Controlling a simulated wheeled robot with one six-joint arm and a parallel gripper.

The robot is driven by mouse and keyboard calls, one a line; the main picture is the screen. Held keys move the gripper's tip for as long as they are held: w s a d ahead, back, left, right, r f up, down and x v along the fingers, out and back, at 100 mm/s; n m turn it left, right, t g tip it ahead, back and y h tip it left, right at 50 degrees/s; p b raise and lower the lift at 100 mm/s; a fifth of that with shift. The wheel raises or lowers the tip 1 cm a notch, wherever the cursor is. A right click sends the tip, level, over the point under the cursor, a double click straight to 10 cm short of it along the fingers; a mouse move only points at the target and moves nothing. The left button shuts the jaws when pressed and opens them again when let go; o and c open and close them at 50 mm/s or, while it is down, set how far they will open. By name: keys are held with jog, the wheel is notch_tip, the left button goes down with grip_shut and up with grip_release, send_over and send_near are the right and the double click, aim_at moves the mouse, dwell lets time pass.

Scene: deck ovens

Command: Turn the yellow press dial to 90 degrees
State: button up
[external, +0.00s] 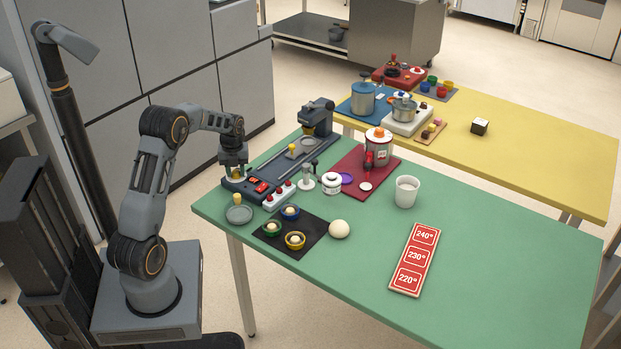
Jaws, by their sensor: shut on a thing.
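The dark blue press (275,166) lies along the left part of the green table, with its grey head at the far end. My gripper (235,172) points down at the near left end of the press. It is shut on a small yellowish piece, which looks like the yellow press dial (236,179). The fingers hide most of the dial, and its angle or marks cannot be read. A small yellow knob (292,148) stands apart on the press bed.
Red buttons (258,187) and a white switch strip (280,194) sit close to my gripper. A grey dish with a yellow knob (238,213) stands in front. A black mat (295,246) holds several coloured rings. The table's right side is mostly clear around a red temperature board (415,259).

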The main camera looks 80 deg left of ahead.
aim_at(236, 171)
jog(key=shift+m, duration=0.3)
dwell(0.4)
jog(key=o, duration=0.9)
notch_tip(236, 171, up, 14)
jog(key=shift+f, duration=0.1)
dwell(0.5)
